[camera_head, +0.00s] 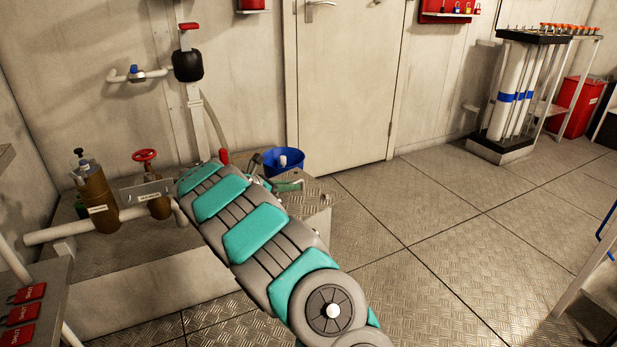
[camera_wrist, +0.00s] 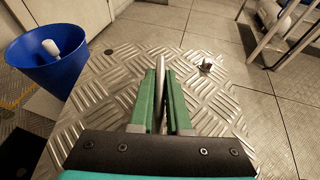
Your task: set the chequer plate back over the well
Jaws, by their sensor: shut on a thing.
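The chequer plate (camera_wrist: 110,98) fills the middle of the wrist view, with its raised tread pattern facing up. A small metal fitting (camera_wrist: 207,66) stands on it near its right side. My gripper (camera_wrist: 161,80) is over the plate, its two green fingers closed around an upright, rounded grey metal piece that looks like a handle. In the head view my gripper (camera_head: 290,185) is partly hidden by my arm, beyond the pipework. A dark patch at the lower left of the wrist view may be the well opening; I cannot tell how it lies against the plate.
A blue bucket (camera_wrist: 46,62) with a white object inside stands left of the plate. It also shows in the head view (camera_head: 284,162) near the door (camera_head: 345,80). Pipes and a red valve wheel (camera_head: 144,155) are at left. The floor (camera_head: 430,215) at right is clear.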

